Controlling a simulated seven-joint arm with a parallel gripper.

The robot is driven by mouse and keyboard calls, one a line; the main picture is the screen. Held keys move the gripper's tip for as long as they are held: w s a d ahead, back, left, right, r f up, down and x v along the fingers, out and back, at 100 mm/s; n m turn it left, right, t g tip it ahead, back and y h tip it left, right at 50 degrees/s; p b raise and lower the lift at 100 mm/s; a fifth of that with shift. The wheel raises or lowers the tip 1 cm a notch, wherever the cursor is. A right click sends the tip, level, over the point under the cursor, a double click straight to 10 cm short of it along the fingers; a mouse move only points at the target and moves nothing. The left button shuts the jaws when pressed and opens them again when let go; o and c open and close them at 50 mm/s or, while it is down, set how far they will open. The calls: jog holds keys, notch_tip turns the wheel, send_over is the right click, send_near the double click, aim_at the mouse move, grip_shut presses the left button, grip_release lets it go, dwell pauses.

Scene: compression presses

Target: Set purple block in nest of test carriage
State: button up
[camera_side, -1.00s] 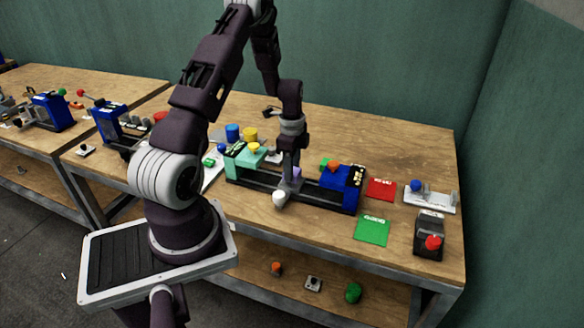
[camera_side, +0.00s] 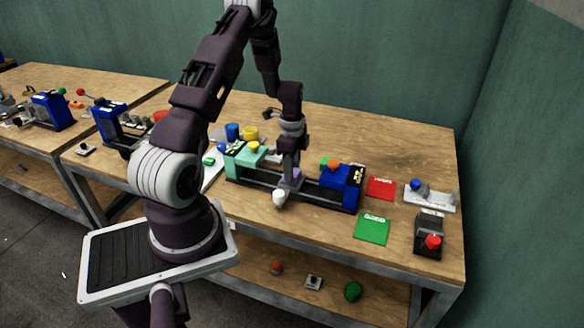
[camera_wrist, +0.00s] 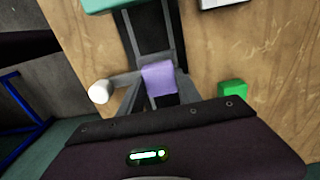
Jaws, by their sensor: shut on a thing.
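The purple block (camera_side: 296,178) is between the fingers of my gripper (camera_side: 291,174), which is shut on it. It is low over the middle of the black-railed press, at the carriage with the white knob (camera_side: 279,198). In the wrist view the purple block (camera_wrist: 158,78) lies beside the carriage's grey bar, with the white knob (camera_wrist: 98,91) to its left. My fingers hide much of the carriage. I cannot tell whether the block touches the nest.
A teal end block (camera_side: 243,156) and a blue end block (camera_side: 342,186) bound the rails. Red (camera_side: 381,188) and green (camera_side: 372,229) mats lie to the right, near a box with a red button (camera_side: 432,242). The back right tabletop is clear.

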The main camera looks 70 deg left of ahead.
jog(key=shift+f, duration=0.35)
jog(key=o, duration=1.4)
